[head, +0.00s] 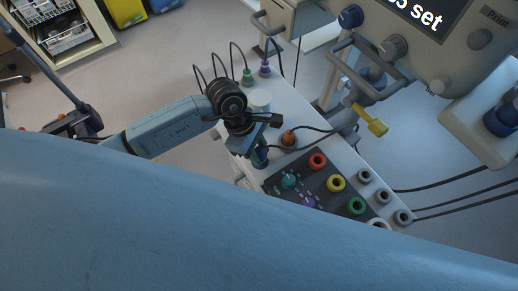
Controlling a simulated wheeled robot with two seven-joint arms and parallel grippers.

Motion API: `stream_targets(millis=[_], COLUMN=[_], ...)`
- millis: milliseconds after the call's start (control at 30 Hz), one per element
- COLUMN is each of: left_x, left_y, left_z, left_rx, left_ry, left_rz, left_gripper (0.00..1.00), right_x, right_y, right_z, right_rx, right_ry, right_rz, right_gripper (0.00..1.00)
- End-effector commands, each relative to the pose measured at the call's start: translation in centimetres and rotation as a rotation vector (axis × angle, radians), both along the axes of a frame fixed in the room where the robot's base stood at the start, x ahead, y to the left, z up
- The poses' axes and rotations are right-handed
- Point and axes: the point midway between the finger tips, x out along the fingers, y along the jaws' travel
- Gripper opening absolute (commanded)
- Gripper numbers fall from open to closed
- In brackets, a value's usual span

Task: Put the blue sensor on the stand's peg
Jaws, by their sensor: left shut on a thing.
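My left gripper (259,148) reaches in from the left and points down over the pale stand top. It is shut on a small dark blue piece (261,157), which looks like the blue sensor. The fingers hide part of it, and I cannot tell whether its lower end touches the top. A white cylinder (260,98) stands just behind the gripper on the pale stand (283,95). I cannot tell for sure which part is the peg. My right gripper is not in view.
An orange-brown plug (288,138) with a cable is close right of the gripper. Green (247,76) and purple (265,69) plugs stand behind. In front is a dark panel (330,198) with coloured sockets. A yellow knob (370,120) and a monitor (440,40) are at right.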

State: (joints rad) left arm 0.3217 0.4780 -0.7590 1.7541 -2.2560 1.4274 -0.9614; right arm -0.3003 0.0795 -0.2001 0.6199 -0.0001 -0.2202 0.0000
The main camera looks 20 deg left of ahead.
Motion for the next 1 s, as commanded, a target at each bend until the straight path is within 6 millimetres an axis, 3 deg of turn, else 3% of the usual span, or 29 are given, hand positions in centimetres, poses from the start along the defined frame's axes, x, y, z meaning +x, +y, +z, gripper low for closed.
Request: stream_targets(millis=[933, 967, 1000], left_x=[0.0, 0.0, 0.0], left_y=[0.0, 0.0, 0.0], left_z=[-2.2, -2.1, -2.1], left_rx=[0.0, 0.0, 0.0], left_ry=[0.0, 0.0, 0.0], left_rz=[0.0, 0.0, 0.0], left_gripper=[0.08, 0.32, 0.37], right_x=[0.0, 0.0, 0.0], right_y=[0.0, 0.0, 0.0], right_z=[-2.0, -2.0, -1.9], right_rx=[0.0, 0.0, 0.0], right_ry=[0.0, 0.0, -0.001], right_rz=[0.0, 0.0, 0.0], right_gripper=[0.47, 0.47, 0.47])
